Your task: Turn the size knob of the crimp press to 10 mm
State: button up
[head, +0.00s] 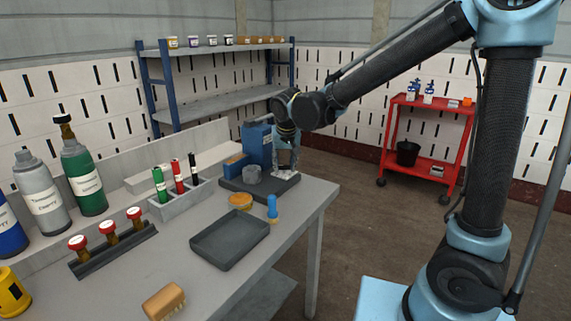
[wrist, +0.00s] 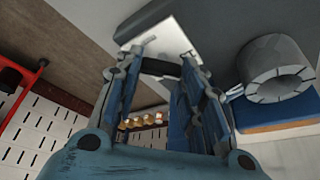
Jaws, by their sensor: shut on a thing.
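The crimp press stands at the far end of the bench, with a blue body (head: 257,145), a dark base (head: 240,187) and a grey round crimp head (head: 252,173). The head also shows at the right of the wrist view (wrist: 273,72), with dark slots in its face. A white plate (head: 283,176) lies on the base's right part, under my gripper (head: 285,165). In the wrist view my gripper (wrist: 163,52) points at this plate (wrist: 172,36). Its fingers are shut on the size knob, which is mostly hidden between them. I cannot read the scale or the setting.
A dark tray (head: 230,240), a yellow-orange round item (head: 240,201) and a blue item (head: 272,207) are on the bench before the press. A marker rack (head: 180,203) stands left. A red cart (head: 432,130) and a shelf (head: 215,95) stand behind.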

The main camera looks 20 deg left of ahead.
jog(key=m, duration=0.2)
jog(key=m+h, duration=0.1)
jog(key=m, duration=0.1)
jog(key=shift+a+h, duration=0.15)
jog(key=shift+h, duration=0.15)
jog(key=shift+a+m+h, duration=0.1)
jog(key=shift+m+h, duration=0.7)
jog(key=shift+m, duration=1.2)
jog(key=o, duration=1.1)
jog(key=v, duration=1.2)
jog(key=shift+s+f, duration=0.1)
jog(key=shift+s, duration=0.05)
